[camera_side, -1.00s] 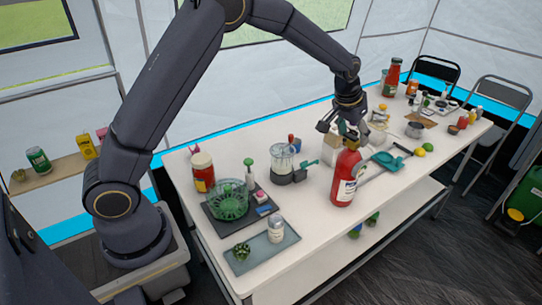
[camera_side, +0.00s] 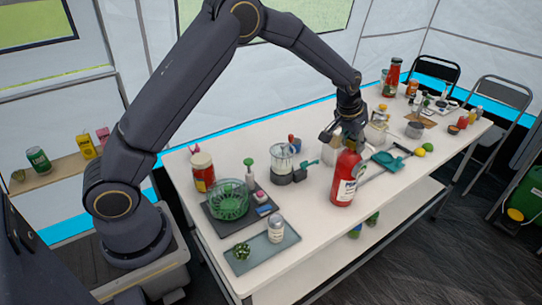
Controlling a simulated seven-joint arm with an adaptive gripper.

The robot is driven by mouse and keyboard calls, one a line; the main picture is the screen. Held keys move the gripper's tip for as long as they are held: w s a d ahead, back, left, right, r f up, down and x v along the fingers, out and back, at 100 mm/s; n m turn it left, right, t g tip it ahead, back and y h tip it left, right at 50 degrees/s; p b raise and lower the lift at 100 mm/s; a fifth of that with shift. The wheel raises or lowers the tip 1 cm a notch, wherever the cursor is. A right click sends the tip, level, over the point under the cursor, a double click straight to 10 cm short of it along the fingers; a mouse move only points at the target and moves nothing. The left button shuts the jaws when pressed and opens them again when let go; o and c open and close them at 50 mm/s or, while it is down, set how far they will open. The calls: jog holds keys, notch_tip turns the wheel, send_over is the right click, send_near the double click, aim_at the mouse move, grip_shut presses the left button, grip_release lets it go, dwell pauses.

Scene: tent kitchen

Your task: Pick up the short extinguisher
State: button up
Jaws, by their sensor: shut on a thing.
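The short extinguisher (camera_side: 346,181) is a red bottle-shaped body with a white label. It stands upright on the white table near its front edge. My gripper (camera_side: 347,136) points down at the extinguisher's top and is shut on it. The gripper's fingers cover the extinguisher's head, so the exact grip is partly hidden. The extinguisher's base looks to be at the table top; I cannot tell if there is a small gap.
Left of it stand a blender-like jar (camera_side: 283,162), a green basket (camera_side: 229,199) on a dark tray, and a red jar (camera_side: 203,172). A teal item (camera_side: 386,160) lies close on the right.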

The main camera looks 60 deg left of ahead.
grip_shut()
jog(key=shift+w+r, duration=0.1)
jog(key=shift+r, duration=0.05)
